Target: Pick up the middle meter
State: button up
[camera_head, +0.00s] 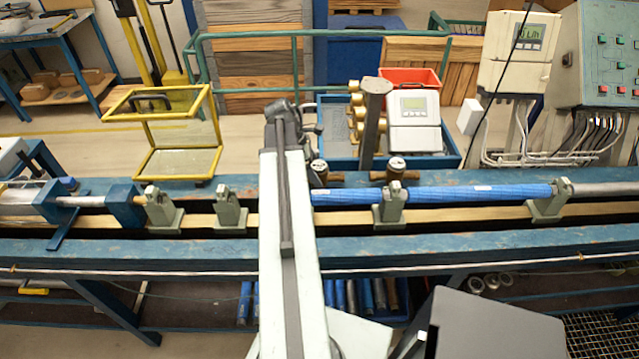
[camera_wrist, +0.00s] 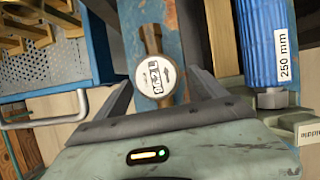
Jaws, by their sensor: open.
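A small brass meter (camera_wrist: 152,45) with a round white dial sits on the blue bench rail in the wrist view. My open gripper (camera_wrist: 160,88) has one finger on each side of it, with gaps showing. I cannot tell how far above it the fingers are. What looks like the same meter (camera_head: 320,168) stands just right of my arm in the head view, partly hidden. A second brass meter (camera_head: 396,166) stands farther right on the rail. My arm may hide another meter.
A blue pipe (camera_head: 460,194) marked 250 mm rests on green clamps (camera_head: 391,207) in front of the meters. A grey post (camera_head: 373,125) and a blue crate (camera_head: 335,105) stand behind. A yellow frame (camera_head: 165,130) stands left on the bench.

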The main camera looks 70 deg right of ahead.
jog(key=b+x, duration=0.2)
jog(key=x, duration=0.2)
jog(key=shift+w+r, duration=0.1)
jog(key=shift+r, duration=0.05)
grip_shut()
